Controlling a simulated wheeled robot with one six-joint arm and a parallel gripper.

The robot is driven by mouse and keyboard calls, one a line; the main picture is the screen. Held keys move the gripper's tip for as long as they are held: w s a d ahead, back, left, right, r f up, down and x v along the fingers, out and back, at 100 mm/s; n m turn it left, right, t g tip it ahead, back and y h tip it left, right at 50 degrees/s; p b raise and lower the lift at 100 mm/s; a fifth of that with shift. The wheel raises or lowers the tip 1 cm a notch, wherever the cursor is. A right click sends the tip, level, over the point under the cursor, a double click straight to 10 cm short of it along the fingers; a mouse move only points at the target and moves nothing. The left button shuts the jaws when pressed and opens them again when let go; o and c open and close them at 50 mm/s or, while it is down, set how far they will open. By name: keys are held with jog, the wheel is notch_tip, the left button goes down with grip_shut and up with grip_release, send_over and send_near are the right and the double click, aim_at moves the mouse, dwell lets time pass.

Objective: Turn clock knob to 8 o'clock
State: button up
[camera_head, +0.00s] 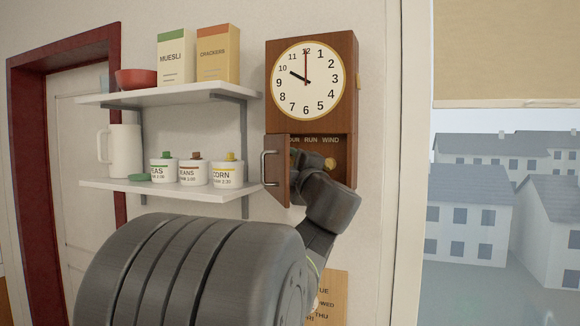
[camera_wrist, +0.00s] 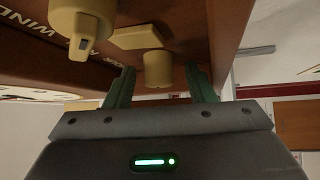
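The wooden wall clock (camera_head: 343,75) shows about 10 o'clock, with the short hand at 10 and the long hand at 12. Below its face is a compartment labelled "RUN" and "WIND", with a partly hidden first word. Its small door (camera_head: 276,172) stands open to the left. One yellow knob (camera_head: 331,164) shows there; my arm hides the rest. In the wrist view, my gripper (camera_wrist: 158,72) is open, its two green fingers apart on either side of a small yellow knob (camera_wrist: 157,70). Gaps show at both sides. A larger yellow knob with a pointer (camera_wrist: 82,22) is at upper left.
The open door with its metal handle (camera_head: 267,168) is close to my wrist. Left of the clock, shelves hold a white jug (camera_head: 125,151), several labelled jars, a red bowl (camera_head: 136,79) and two boxes. A window is to the right.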

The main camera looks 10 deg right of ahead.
jog(key=c, duration=0.9)
jog(key=shift+c, duration=0.2)
jog(key=shift+r+n+g, duration=0.1)
jog(key=shift+n+g, duration=0.2)
jog(key=n+g, duration=0.3)
jog(key=shift+s+d+r, duration=0.1)
jog(key=shift+d+r, duration=0.05)
jog(key=shift+r, duration=0.1)
jog(key=n+g+h, duration=0.1)
jog(key=n+g, duration=0.2)
jog(key=shift+r+h, duration=0.2)
jog(key=shift+h, duration=0.2)
jog(key=shift+n, duration=0.3)
